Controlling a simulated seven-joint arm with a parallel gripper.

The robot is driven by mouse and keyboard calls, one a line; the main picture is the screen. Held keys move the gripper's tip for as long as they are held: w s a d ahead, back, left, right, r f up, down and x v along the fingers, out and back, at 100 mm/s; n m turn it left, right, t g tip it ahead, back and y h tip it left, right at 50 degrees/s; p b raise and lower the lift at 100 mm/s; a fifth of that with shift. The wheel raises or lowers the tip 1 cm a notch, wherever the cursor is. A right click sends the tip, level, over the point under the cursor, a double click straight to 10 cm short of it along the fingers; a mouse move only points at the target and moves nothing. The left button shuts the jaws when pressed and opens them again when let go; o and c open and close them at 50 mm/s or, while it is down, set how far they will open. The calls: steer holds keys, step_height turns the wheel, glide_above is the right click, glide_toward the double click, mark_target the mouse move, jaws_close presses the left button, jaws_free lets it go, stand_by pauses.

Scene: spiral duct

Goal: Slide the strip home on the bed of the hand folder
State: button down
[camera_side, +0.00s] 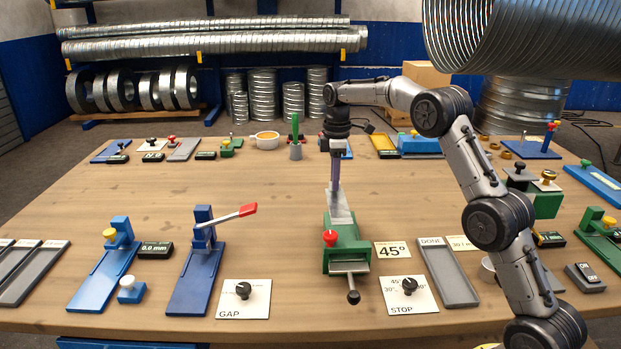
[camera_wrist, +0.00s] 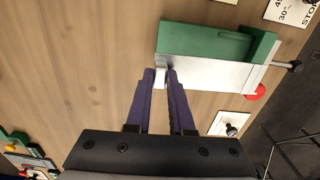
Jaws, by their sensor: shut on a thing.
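The hand folder (camera_side: 347,250) stands at the front middle of the table, with a green body, a red knob and a crank handle at its front. It also shows in the wrist view (camera_wrist: 205,38), at upper right. The silver metal strip (camera_side: 340,206) sticks out from the folder's far end. In the wrist view a silver surface (camera_wrist: 215,75) lies along the green body; where strip and bed meet is hard to tell. My gripper (camera_side: 336,188) points down at the strip's far end. Its purple fingers (camera_wrist: 161,80) are shut on the strip's pale end.
A 45° card (camera_side: 392,250), a STOP dial plate (camera_side: 408,293) and a grey DONE tray (camera_side: 447,272) stand right of the folder. A GAP dial plate (camera_side: 244,297) and a blue lever tool (camera_side: 200,265) stand left. The table behind the folder is mostly clear.

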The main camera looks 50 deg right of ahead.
mark_target(342, 201)
steer(key=shift+s+d+f, duration=0.1)
steer(key=shift+s+d, duration=0.2)
steer(key=shift+d, duration=0.55)
steer(key=shift+f, duration=3.05)
steer(key=shift+s+a+f, duration=0.2)
steer(key=shift+s+a, duration=1.6)
steer(key=shift+s+a, duration=0.2)
steer(key=c, duration=0.7)
jaws_free()
steer(key=shift+f, duration=0.1)
steer(key=o, duration=0.5)
steer(key=shift+o, duration=0.2)
